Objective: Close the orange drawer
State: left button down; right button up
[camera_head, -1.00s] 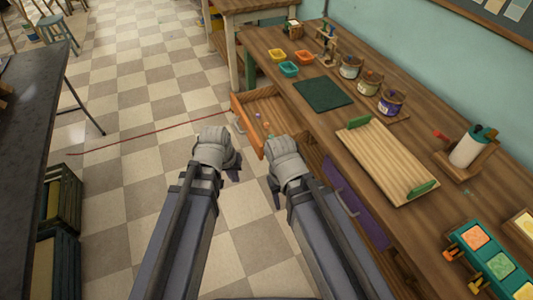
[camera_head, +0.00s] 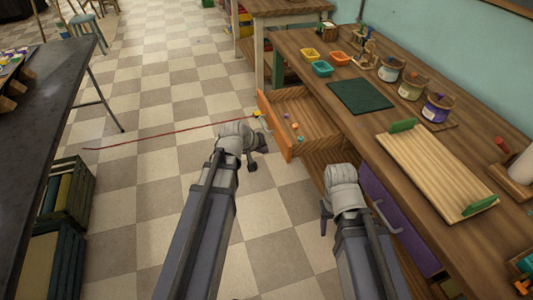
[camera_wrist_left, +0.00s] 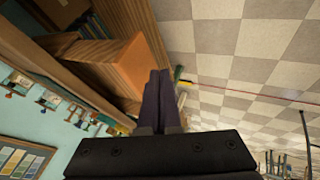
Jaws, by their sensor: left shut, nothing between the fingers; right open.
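The orange drawer (camera_head: 273,127) is pulled open from the left side of the wooden workbench. Small coloured items (camera_head: 295,128) lie inside it. In the left wrist view its orange front (camera_wrist_left: 118,68) is close to the left of my fingers. My left gripper (camera_head: 258,156) is shut and empty, just in front of the drawer front and slightly nearer to me. A small gap seems to remain, but contact is hard to judge. My right gripper (camera_head: 325,215) is open and empty, nearer to me, beside the purple drawer (camera_head: 400,218).
The workbench top holds a green mat (camera_head: 361,96), a wooden tray (camera_head: 430,168) and paint jars (camera_head: 411,84). A thin red cord (camera_head: 170,133) lies across the checkered floor. A dark table (camera_head: 50,90) and crates (camera_head: 68,190) stand left.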

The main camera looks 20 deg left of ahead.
aim_at(336, 138)
pick_arm(q)
jog(key=shift+w+d+f+b, duration=0.75)
jog(key=shift+w+f, duration=0.2)
jog(key=shift+w, duration=0.1)
jog(key=shift+w+d+f+b, duration=0.8)
jog(key=shift+w+f, duration=0.2)
jog(key=shift+w, duration=0.05)
jog(key=shift+w+d+f+b, duration=0.75)
jog(key=shift+w+f, duration=0.2)
jog(key=shift+w, duration=0.1)
jog(key=shift+d, duration=0.1)
jog(key=w+d, duration=0.4)
jog(key=d, duration=0.2)
jog(key=w+d, duration=0.4)
jog(key=d, duration=0.2)
jog(key=w+d, duration=0.4)
jog(key=d, duration=0.2)
jog(key=shift+w+d, duration=0.3)
jog(key=shift+w, duration=0.1)
jog(key=shift+w+d, duration=0.1)
jog(key=shift+d, duration=0.05)
jog(key=shift+d+r, duration=0.1)
jog(key=shift+d, duration=0.05)
